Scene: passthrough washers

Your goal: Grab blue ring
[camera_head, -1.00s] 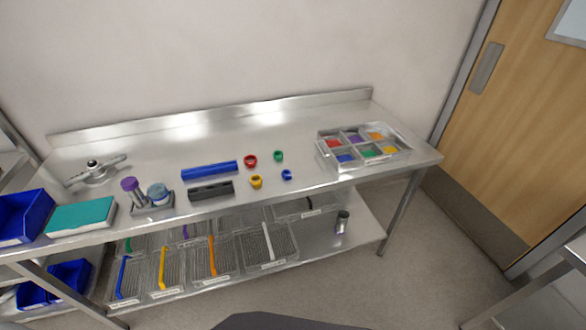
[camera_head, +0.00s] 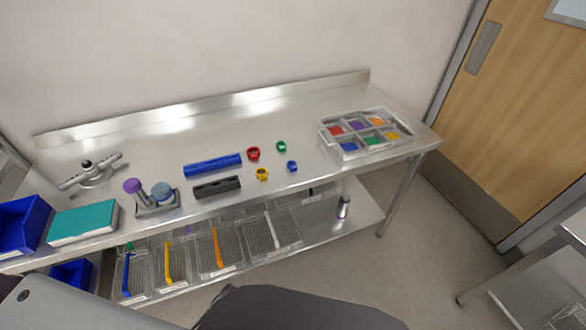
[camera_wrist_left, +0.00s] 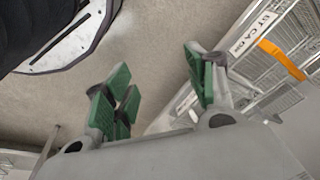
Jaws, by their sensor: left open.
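The blue ring (camera_head: 292,166) sits on the steel table near its front edge. A green ring (camera_head: 281,146) is behind it, and a red ring (camera_head: 253,154) and a yellow ring (camera_head: 262,174) are to its left. My left gripper (camera_wrist_left: 160,92) shows in the left wrist view with its green-padded fingers apart and nothing between them. It is low, over the floor beside the lower shelf, away from the rings. In the head view only grey arm parts of mine show at the bottom edge. My right gripper is not in view.
A sorting tray (camera_head: 350,155) with coloured compartments stands on the right of the table (camera_head: 310,105). A blue cylinder (camera_head: 213,165) and a dark block (camera_head: 217,187) lie left of the rings. The table's back middle is clear.

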